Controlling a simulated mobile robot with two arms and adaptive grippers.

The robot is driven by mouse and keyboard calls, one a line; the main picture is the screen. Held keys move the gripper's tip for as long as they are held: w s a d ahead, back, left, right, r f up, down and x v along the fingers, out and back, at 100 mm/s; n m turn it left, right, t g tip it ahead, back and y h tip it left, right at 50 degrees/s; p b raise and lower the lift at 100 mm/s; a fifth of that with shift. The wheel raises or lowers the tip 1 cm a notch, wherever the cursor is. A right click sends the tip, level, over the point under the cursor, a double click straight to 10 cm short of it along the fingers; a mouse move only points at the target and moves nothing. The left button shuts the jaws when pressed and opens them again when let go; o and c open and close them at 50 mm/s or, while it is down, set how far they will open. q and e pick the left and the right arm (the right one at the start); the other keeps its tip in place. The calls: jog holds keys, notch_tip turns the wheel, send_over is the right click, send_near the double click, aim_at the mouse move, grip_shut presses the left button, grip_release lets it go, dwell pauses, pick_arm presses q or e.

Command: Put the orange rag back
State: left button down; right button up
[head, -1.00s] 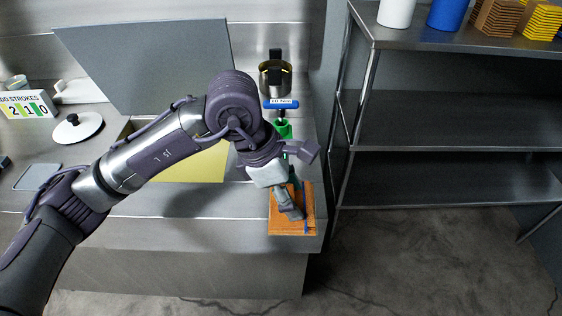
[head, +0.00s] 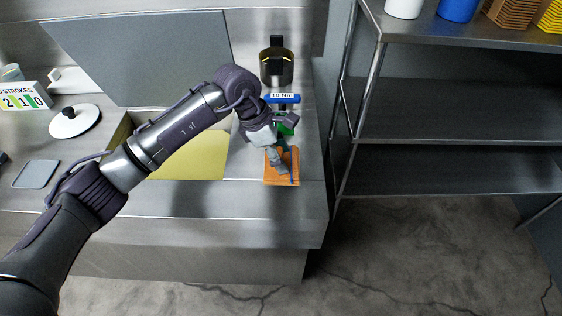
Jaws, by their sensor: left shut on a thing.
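The orange rag (head: 293,163) is a flat, folded square at the right end of the steel counter. My left gripper (head: 281,170) reaches down over it from the left and is shut on it. The fingers cover part of the rag. I cannot tell whether the rag touches the counter or hangs just above it. My right gripper is out of view.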

pick_arm(q)
jog(key=shift+f, duration=0.25)
notch_tip(320, 180, down, 3)
jog(key=shift+f+p, duration=0.1)
jog(key=shift+p, duration=0.65)
jog(key=shift+f, duration=0.3)
jog(key=shift+c, duration=1.8)
grip_release()
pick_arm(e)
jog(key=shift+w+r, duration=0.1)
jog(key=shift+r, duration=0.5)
pick_arm(q)
jog(key=shift+r, duration=0.3)
jog(key=shift+a+r+b, duration=0.2)
jog(key=shift+b, duration=0.1)
jog(key=b+v, duration=0.3)
jog(key=v, duration=0.8)
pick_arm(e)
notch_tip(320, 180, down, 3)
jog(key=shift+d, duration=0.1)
